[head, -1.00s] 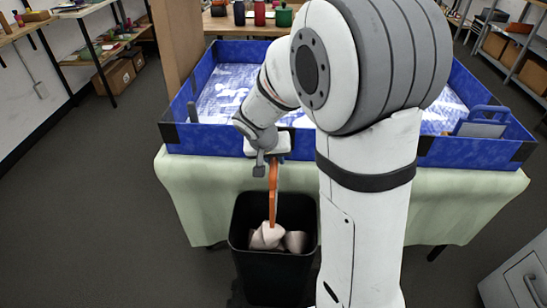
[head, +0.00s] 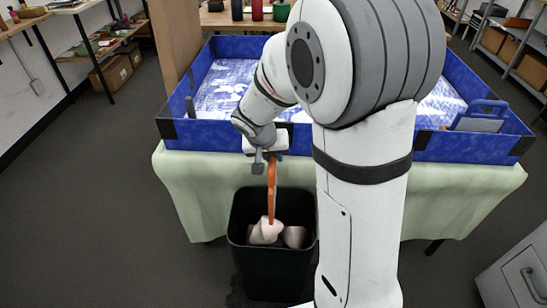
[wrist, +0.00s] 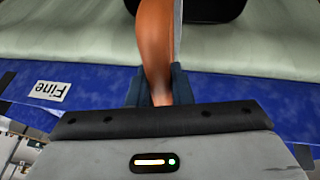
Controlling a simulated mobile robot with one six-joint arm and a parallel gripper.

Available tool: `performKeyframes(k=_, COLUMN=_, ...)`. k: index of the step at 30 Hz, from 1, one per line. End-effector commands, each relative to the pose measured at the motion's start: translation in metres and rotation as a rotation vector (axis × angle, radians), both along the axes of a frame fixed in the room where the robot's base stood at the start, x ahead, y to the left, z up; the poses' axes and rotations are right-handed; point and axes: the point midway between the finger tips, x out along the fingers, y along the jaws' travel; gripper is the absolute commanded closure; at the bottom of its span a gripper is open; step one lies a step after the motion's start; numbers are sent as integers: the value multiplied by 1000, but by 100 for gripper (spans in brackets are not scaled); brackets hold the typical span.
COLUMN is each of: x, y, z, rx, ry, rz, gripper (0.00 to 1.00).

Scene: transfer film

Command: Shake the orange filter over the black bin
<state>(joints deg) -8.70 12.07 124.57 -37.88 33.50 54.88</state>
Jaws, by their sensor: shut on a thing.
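The orange filter (head: 271,190) hangs edge-on below my gripper (head: 268,158) in the head view, upright over the black bin (head: 275,266). Its lower end overlaps the pale crumpled contents in the bin in that view; whether it touches them I cannot tell. In the wrist view the filter (wrist: 155,40) runs up from between the two dark fingers of my gripper (wrist: 158,88), which are shut on it. A grey face shows along its right side. Part of the bin's dark opening shows at the top of the wrist view.
A blue-walled tray (head: 230,138) stands on a table with a pale green cloth (head: 190,190) behind the bin. A blue handled piece (head: 482,117) is in its right corner. A grey cabinet (head: 520,270) is at lower right. Floor left of the bin is clear.

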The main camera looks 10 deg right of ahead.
Motion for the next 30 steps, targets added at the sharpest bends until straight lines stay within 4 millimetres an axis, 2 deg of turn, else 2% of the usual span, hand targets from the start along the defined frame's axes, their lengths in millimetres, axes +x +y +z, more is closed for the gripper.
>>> performKeyframes(k=1, x=1, y=0, z=12, rx=1, ry=-4, rz=0, gripper=100)
performKeyframes(k=3, x=0, y=0, z=19, rx=1, ry=-3, rz=-1, gripper=100)
performKeyframes(k=11, x=0, y=1, z=19, rx=1, ry=0, rz=0, gripper=100)
performKeyframes(k=14, x=0, y=1, z=15, rx=1, ry=0, rz=1, gripper=100)
performKeyframes(k=23, x=0, y=1, z=-19, rx=1, ry=-2, rz=1, gripper=100)
performKeyframes(k=30, x=0, y=1, z=-16, rx=1, ry=-1, rz=2, gripper=100)
